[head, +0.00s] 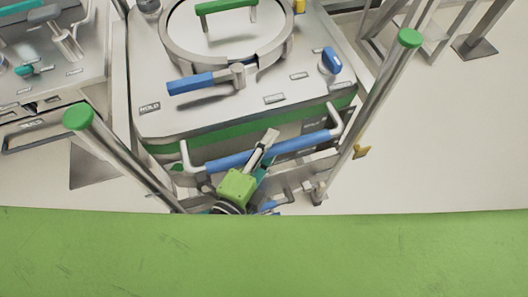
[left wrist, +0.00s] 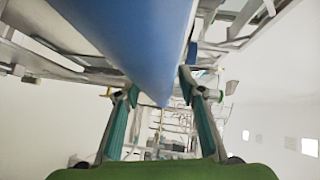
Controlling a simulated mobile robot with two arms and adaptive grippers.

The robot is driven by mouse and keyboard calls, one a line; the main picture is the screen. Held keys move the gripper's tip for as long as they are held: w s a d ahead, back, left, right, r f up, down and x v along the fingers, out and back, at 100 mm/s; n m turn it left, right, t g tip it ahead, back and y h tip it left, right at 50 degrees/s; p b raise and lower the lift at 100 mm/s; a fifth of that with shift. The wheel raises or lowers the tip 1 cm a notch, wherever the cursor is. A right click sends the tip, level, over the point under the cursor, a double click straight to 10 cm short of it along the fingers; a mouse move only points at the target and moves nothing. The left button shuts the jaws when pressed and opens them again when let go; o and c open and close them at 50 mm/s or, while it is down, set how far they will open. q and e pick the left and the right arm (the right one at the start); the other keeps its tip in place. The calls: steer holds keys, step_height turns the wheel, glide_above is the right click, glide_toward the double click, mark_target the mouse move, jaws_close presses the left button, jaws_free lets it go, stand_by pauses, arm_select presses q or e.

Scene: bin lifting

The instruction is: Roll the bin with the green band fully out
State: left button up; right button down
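The bin with the green band (head: 232,141) stands in a metal frame in the head view, with a round lid (head: 225,40). A blue bar handle (head: 300,143) on white brackets runs along its near side. My left gripper (head: 265,150) is at this bar, with one finger crossing over it from above and teal parts below it. In the left wrist view, the blue bar (left wrist: 135,40) slants down between the fingertips, which are spread apart. Whether the fingers touch the bar is unclear. My right gripper is in neither view.
Green-capped posts stand left (head: 78,117) and right (head: 410,38) of the bin's front. Another metal unit (head: 50,75) is close on the left. A metal stand (head: 475,45) is at the upper right. White floor (head: 450,150) is clear on the right.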

arm_select(q)
steer(key=v, duration=1.2)
steer(key=shift+f, duration=0.1)
